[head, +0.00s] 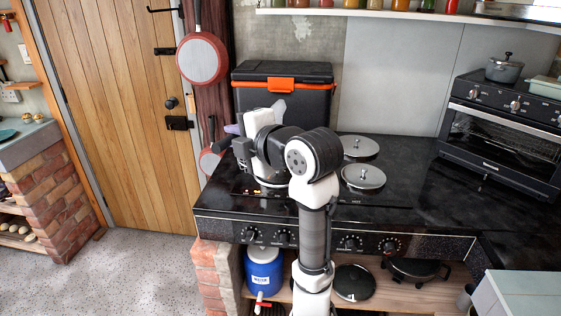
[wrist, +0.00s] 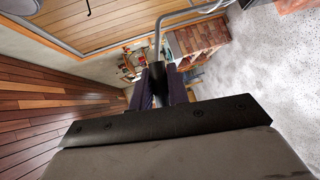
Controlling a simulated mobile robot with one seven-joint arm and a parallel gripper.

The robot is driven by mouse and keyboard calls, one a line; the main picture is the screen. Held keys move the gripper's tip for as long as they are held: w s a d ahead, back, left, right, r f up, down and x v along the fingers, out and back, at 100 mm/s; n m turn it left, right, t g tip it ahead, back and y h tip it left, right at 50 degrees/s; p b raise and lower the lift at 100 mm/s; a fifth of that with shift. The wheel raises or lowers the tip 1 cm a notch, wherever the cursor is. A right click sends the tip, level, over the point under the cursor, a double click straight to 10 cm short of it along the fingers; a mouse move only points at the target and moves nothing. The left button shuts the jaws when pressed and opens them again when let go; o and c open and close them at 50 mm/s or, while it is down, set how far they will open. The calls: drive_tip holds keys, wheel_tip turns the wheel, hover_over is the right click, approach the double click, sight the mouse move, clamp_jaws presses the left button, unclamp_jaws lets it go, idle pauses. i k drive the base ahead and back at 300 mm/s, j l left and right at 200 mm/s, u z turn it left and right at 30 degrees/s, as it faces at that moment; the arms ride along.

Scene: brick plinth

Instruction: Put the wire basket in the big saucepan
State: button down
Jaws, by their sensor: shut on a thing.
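In the wrist view my gripper (wrist: 159,88) is shut on a dark handle from which a bent grey metal rod runs up and to the right. I take this to be the wire basket (wrist: 158,42); its mesh is not in view. In the head view my gripper (head: 232,129) is at the left of my arm, above the left part of the hob, mostly hidden by the wrist. A round pale rim (head: 270,183) shows under my wrist on the hob. I cannot tell whether it is the big saucepan, as my arm covers most of it.
Two round metal lids (head: 363,176) lie on the black hob (head: 420,205) right of my arm. A black cool box (head: 283,90) with an orange handle stands behind. A toaster oven (head: 505,130) carries a small pot (head: 505,68). Pans (head: 202,58) hang at the left.

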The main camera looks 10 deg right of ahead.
sight(271, 179)
drive_tip(key=i+l, duration=0.2)
drive_tip(key=i, duration=0.25)
drive_tip(key=i+l, duration=0.25)
drive_tip(key=i, duration=0.2)
